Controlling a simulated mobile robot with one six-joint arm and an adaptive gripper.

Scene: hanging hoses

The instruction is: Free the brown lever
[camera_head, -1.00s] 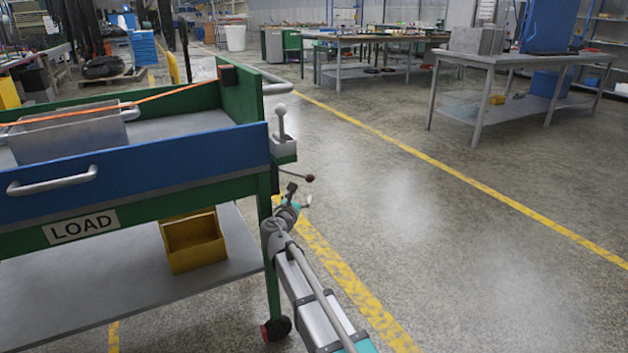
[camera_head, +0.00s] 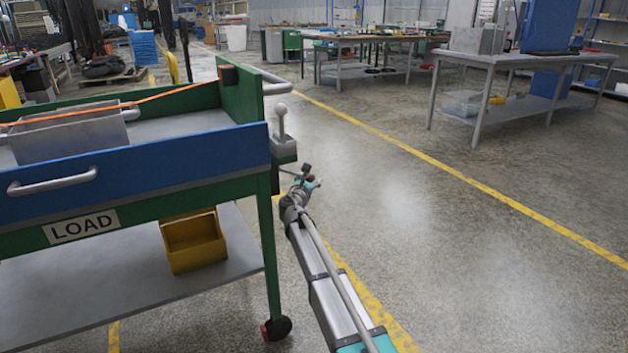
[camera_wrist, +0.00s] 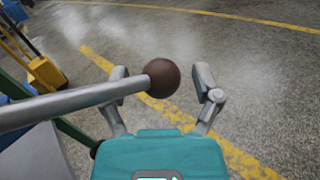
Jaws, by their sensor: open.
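The brown lever is a grey rod with a round brown knob (camera_wrist: 162,78) in the wrist view. The rod comes in from the left, and the knob lies in the gap between the fingers of my gripper (camera_wrist: 163,84). The fingers are open on either side of it, and a gap shows between the knob and the right finger. The rod crosses over the left finger in the picture; I cannot tell whether they touch. In the head view my gripper (camera_head: 306,182) is beside the cart's front right corner, where the knob is too small to tell apart.
The green and blue cart (camera_head: 140,165) stands at left with a LOAD label and an orange strap (camera_head: 125,103) across its top. A grey ball-topped handle (camera_head: 281,120) stands at its corner. A yellow bin (camera_head: 194,240) sits on its lower shelf. The floor at right is clear.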

